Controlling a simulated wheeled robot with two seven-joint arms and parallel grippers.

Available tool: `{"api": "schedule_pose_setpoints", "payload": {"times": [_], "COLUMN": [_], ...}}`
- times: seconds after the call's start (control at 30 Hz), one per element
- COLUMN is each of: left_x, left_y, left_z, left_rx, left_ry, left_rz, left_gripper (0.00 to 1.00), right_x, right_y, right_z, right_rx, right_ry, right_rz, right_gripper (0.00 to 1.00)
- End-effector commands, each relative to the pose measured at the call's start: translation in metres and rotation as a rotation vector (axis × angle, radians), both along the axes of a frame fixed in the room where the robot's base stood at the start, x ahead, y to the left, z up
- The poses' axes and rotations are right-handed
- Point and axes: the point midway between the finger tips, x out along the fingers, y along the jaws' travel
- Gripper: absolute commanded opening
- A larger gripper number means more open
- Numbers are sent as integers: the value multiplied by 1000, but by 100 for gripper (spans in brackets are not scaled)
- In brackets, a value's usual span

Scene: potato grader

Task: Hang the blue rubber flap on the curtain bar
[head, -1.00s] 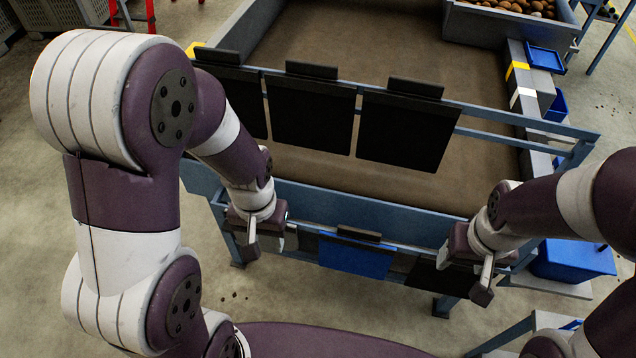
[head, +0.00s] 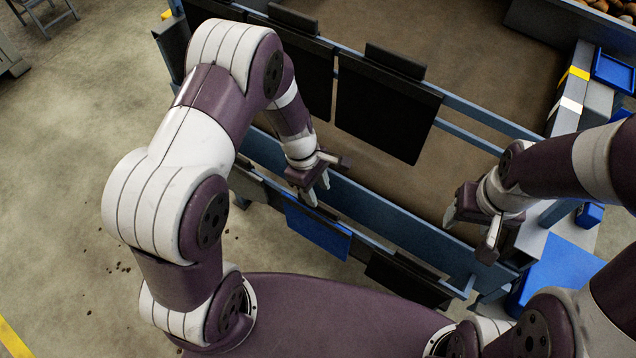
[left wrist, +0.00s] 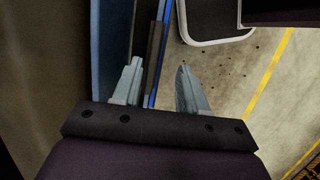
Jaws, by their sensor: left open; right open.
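The blue rubber flap (head: 318,233) hangs with a dark top strip on the lower rail at the machine's near side. My left gripper (head: 318,190) is open just above its top edge. In the left wrist view the flap (left wrist: 155,88) shows nearly edge-on, between the two open fingers in the picture; I cannot tell how deep it reaches. The curtain bar (head: 485,115) is the upper blue-grey rail, with several black flaps (head: 385,110) on it and a bare stretch at right. My right gripper (head: 471,229) is open and empty, near the machine's right end.
Another black flap (head: 405,278) hangs on the lower rail, right of the blue one. A brown conveyor belt (head: 470,60) lies behind the curtain bar. The floor at left is mostly clear.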

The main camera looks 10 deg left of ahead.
Motion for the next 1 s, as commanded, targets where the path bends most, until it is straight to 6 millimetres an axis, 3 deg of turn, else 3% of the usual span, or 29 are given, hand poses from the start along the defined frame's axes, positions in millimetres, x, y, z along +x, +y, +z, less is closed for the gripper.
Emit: {"api": "schedule_pose_setpoints", "payload": {"times": [0.4, 0.6, 1.0], "left_x": [0, 1, 1], "left_y": [0, 0, 0], "left_z": [-60, -83, -91], "left_rx": [1, 1, 1], "left_ry": [0, 0, -1], "left_rz": [-4, -3, -4], "left_gripper": [43, 43, 43], "right_x": [1, 1, 1], "right_y": [0, 0, 0], "right_z": [-61, -75, -80], "right_rx": [0, 0, 0], "right_ry": [0, 0, 0], "right_rz": [0, 0, 0], "right_gripper": [60, 60, 60]}}
